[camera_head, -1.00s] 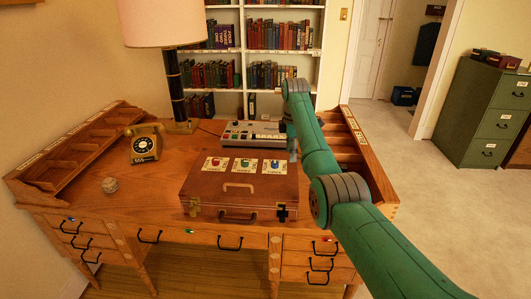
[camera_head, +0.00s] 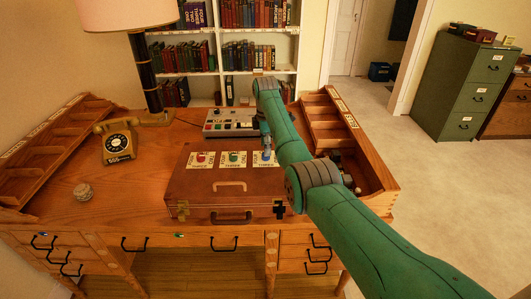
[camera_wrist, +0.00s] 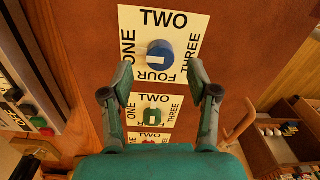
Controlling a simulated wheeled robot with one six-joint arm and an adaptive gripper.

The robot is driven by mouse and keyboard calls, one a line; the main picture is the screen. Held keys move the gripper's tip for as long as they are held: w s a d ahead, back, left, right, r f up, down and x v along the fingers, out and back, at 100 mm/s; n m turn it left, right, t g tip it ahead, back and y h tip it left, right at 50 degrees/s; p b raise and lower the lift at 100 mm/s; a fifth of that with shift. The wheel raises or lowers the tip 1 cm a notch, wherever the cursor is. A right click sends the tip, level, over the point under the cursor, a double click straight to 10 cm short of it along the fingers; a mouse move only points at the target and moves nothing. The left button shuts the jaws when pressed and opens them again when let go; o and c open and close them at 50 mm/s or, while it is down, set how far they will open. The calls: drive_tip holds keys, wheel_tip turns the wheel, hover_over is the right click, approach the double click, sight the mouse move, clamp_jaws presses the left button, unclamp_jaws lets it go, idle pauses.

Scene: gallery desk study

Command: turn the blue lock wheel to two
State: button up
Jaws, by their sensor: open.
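The blue lock wheel (camera_wrist: 160,54) is on a pale card (camera_wrist: 185,20) fixed to the brown case's lid. The card reads TWO at top, ONE at left, THREE at right and FOUR at bottom in the wrist view. A pale mark shows on the wheel's lower part, towards FOUR; its exact pointing is hard to tell. My gripper (camera_wrist: 161,72) is open, with one finger on each side of the wheel's lower part in that view. In the head view, my gripper (camera_head: 266,143) is over the blue wheel (camera_head: 266,156).
A green wheel (camera_head: 234,157) and a red wheel (camera_head: 202,157) sit left of the blue one. The case (camera_head: 205,186) has a lid handle. A button console (camera_head: 228,121) stands close behind it.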

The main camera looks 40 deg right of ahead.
drive_tip(key=shift+f, duration=1.6)
clamp_jaws()
